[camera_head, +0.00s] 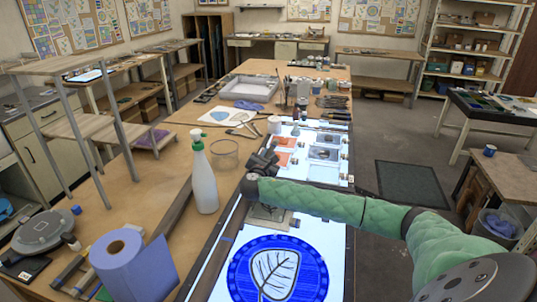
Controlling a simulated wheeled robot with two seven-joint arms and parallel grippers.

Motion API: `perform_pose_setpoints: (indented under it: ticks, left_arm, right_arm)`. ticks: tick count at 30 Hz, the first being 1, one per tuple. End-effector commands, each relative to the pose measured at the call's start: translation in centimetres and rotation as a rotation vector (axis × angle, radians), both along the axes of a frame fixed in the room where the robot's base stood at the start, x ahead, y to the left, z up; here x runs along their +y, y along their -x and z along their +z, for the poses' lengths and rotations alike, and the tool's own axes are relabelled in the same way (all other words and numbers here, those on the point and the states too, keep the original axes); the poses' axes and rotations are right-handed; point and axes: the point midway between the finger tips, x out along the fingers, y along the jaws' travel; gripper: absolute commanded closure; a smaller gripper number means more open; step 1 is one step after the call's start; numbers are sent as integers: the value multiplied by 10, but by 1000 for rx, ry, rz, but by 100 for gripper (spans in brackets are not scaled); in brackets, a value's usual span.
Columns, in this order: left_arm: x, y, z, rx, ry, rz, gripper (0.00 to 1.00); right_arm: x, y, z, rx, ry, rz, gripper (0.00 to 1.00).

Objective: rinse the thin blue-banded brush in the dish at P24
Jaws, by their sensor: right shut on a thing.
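My right gripper (265,158) is over the left edge of the lit glass panel, in the middle of the view. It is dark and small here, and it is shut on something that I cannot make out. The blue band of a thin brush cannot be told at this size. A clear round glass dish (224,154) stands on the wooden table to the left of the gripper, apart from it. I see no P24 mark, so I cannot tell whether this is the named dish. My left gripper is not in view.
A white spray bottle (203,178) stands upright close to the clear dish. A blue paper roll (132,265) is at the front left. A round blue leaf design (277,270) lies on the lit panel. Jars and tools (301,98) crowd the table beyond my gripper.

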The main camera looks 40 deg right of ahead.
Motion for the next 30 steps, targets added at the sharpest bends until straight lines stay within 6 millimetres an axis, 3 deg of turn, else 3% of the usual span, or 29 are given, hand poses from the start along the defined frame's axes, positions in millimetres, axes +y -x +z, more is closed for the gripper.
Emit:
perform_pose_setpoints:
  ticks: [18, 30]
  left_arm:
    - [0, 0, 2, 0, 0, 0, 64]
    - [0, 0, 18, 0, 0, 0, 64]
  right_arm:
    - [-6, -4, 1, -1, 1, 0, 100]
    - [-11, 2, 20, -1, 1, 0, 100]
